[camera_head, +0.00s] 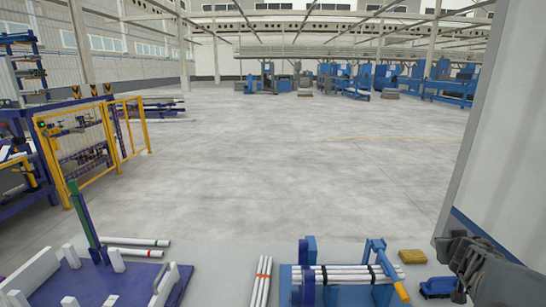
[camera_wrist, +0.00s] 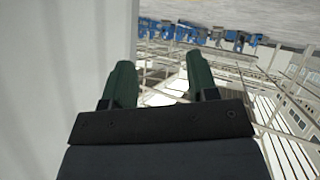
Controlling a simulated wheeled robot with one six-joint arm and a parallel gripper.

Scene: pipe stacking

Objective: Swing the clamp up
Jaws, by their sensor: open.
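A blue clamp arm (camera_head: 383,264) with an orange tip slants down to the right at the right end of the blue fixture (camera_head: 341,293). A bundle of white pipes (camera_head: 345,274) with dark bands lies across this fixture. A green bar (camera_head: 84,214) stands tilted on a purple plate (camera_head: 138,281) at the left; I cannot tell which of the two is the clamp meant. My gripper (camera_wrist: 158,80) shows in the wrist view, its green fingers wide apart with nothing between them. It points out over the hall, away from the fixtures.
A yellow block (camera_head: 412,256) and a small blue part (camera_head: 438,287) lie right of the blue fixture. Yellow fencing (camera_head: 92,140) stands at the left. Open floor (camera_head: 270,160) lies beyond.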

